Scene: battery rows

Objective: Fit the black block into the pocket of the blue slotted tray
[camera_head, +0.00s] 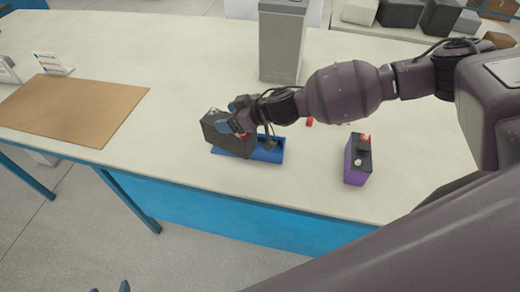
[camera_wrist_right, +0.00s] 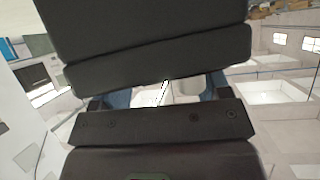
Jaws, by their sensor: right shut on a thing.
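The black block (camera_head: 226,136) is over the left part of the blue slotted tray (camera_head: 270,157), near the table's front edge. My right gripper (camera_head: 237,120) is shut on the block from above. The block looks slightly tilted, and I cannot tell whether it rests in the pocket. The tray's right end is uncovered and shows a dark recess. In the right wrist view the black block (camera_wrist_right: 150,45) fills the top, between the blue fingers; the tray is hidden there. Two fingertips of my left gripper (camera_head: 110,288) show apart at the bottom edge, with nothing visible between them.
A purple battery (camera_head: 355,166) with a dark top stands right of the tray. A tall grey box (camera_head: 281,45) stands behind. A small red thing (camera_head: 309,121) lies beside my right arm. A brown mat (camera_head: 75,108) lies at the left, with clear table between it and the tray.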

